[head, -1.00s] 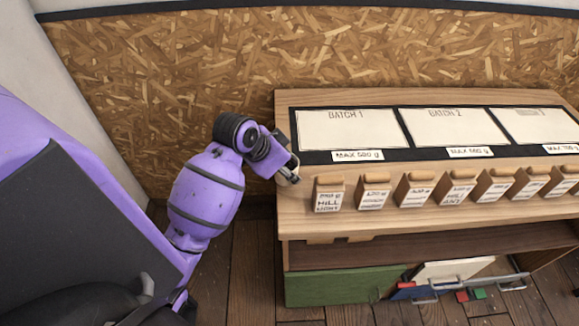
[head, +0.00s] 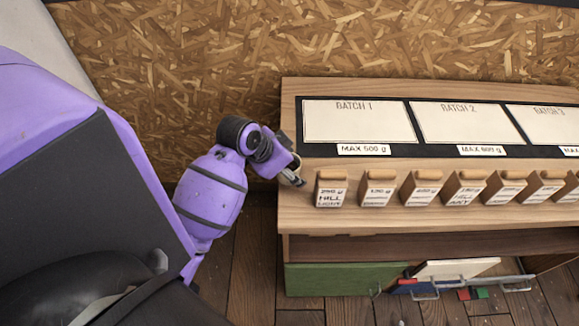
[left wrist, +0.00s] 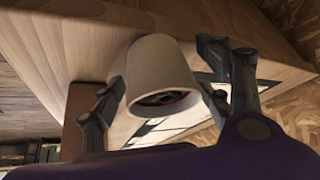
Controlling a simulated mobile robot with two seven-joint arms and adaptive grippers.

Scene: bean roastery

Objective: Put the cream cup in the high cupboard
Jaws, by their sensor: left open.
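The cream cup (left wrist: 160,75) shows in the left wrist view, between my left gripper's two spread fingers, with its open rim toward the camera and a dark inside. I cannot tell whether a finger touches it. In the head view, I cannot make the cup out. My left gripper (head: 294,178) is open at the left end of the wooden table, close to the leftmost bag. My right gripper is not in view. No high cupboard shows in either view.
The wooden table (head: 292,130) bears a dark mat with white batch cards (head: 358,122). Several brown labelled bags (head: 331,188) line its front edge. Below are a green panel (head: 335,279) and folders. A chipboard wall (head: 330,40) stands behind. Bare floor shows left of the table.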

